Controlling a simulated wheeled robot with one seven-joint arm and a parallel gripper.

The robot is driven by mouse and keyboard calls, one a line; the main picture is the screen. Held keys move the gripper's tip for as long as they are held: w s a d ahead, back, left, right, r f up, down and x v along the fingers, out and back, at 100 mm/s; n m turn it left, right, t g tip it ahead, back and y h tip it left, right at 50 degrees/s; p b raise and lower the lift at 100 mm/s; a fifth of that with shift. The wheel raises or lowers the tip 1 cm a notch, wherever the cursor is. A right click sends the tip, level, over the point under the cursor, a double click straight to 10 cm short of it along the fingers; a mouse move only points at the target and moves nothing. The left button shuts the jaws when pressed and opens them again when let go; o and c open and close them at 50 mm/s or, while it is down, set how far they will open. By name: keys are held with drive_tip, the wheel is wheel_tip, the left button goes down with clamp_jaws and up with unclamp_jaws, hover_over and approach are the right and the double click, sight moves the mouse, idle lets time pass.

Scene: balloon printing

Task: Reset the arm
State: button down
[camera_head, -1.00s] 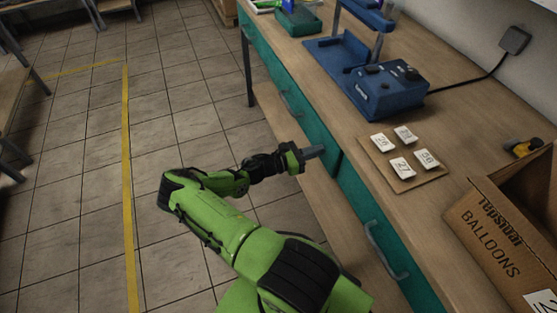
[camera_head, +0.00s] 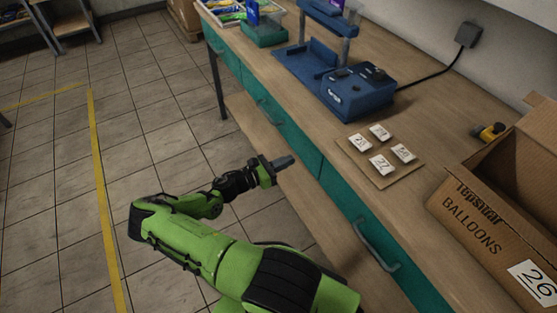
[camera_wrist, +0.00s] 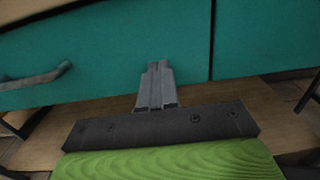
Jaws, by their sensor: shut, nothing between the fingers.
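My green arm reaches up from the bottom of the head view and bends at the elbow over the tiled floor. My gripper (camera_head: 285,161) is shut and empty, just in front of the teal drawer fronts of the workbench. In the wrist view my gripper (camera_wrist: 158,68) shows its grey fingers together with nothing between them, facing a teal drawer front (camera_wrist: 120,45). Whether the fingertips touch the drawer cannot be told.
The workbench (camera_head: 330,115) carries a blue machine (camera_head: 357,97), a board with numbered cards (camera_head: 382,182), a cardboard balloon box (camera_head: 470,217) and a yellow-black object (camera_head: 490,133). A drawer handle (camera_head: 376,246) juts out. The tiled floor (camera_head: 160,130) at left is clear.

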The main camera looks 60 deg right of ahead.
drive_tip(key=v, duration=0.9)
drive_tip(key=shift+p, duration=0.35)
